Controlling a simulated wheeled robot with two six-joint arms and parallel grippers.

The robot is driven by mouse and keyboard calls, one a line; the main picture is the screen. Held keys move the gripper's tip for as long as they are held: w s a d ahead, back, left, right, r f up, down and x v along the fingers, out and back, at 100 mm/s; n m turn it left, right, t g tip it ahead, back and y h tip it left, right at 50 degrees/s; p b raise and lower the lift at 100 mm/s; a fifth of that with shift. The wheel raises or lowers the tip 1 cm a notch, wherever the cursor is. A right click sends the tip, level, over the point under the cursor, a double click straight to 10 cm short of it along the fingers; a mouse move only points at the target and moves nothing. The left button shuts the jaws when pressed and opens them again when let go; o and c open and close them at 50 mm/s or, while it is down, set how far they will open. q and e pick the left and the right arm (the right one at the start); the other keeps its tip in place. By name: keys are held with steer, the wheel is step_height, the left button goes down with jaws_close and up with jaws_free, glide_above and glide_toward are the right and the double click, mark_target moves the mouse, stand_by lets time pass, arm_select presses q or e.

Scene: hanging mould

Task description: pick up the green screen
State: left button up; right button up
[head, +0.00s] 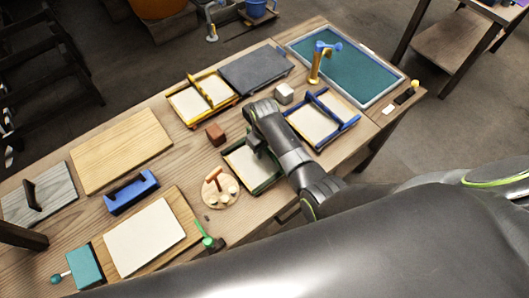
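The green screen, a pale panel in a dark green frame (236,158), lies on the wooden table near the middle of the head view. My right arm reaches in from the right and covers much of the screen. My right gripper (257,149) points down over the screen's upper middle, at or close to where the handle bars of the other screens sit. The screen's own handle is hidden or too dark to make out. The fingertips are too small and dark to show whether they are open or touching it. My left gripper is not in view.
A blue-framed screen (341,115) lies right of my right gripper, a yellow-framed one (187,105) up left. A red-brown block (215,134), a grey block (284,94) and a round wooden board (229,199) are close by. A teal basin (350,75) is at upper right.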

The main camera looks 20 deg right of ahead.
jaws_close()
stand_by(0.3)
